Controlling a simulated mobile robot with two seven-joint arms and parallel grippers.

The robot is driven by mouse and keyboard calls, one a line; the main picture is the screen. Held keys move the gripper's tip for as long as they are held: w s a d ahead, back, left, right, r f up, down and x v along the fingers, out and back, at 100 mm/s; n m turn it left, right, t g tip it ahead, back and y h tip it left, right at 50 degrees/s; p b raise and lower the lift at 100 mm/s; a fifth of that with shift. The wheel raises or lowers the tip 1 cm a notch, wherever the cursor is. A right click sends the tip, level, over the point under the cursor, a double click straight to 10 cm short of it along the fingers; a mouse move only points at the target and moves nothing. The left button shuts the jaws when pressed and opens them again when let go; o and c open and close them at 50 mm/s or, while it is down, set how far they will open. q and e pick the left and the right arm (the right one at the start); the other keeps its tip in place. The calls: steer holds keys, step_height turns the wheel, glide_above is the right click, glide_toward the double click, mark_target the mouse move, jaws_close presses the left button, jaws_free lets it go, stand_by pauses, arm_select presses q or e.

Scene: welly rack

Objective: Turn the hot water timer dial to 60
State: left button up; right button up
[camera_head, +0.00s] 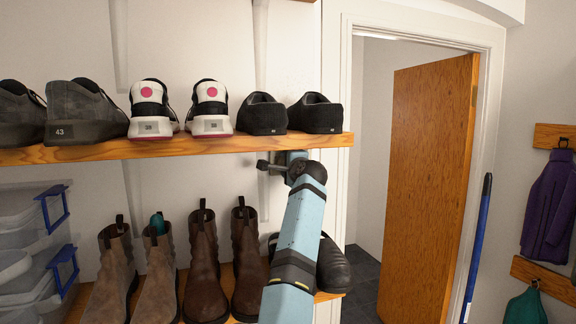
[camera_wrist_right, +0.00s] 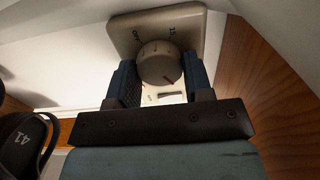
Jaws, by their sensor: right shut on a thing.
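The timer dial (camera_wrist_right: 158,62) is a round grey knob on a beige square plate (camera_wrist_right: 126,33) in the right wrist view. In the head view my right arm reaches to the wall just under the upper shelf and hides the dial. My left gripper is not in view.
The upper shelf (camera_head: 180,149) carries several shoes, close above my right wrist. Brown boots (camera_head: 203,265) and a dark shoe (camera_head: 333,265) stand on the lower rack beside my arm. Clear boxes (camera_head: 30,220) stand left. A wooden door (camera_head: 430,190) stands open to the right.

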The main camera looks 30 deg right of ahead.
steer(key=o, duration=0.9)
steer(key=b+v, duration=0.4)
steer(key=v, duration=0.9)
steer(key=shift+s+a, duration=0.15)
steer(key=shift+s, duration=0.2)
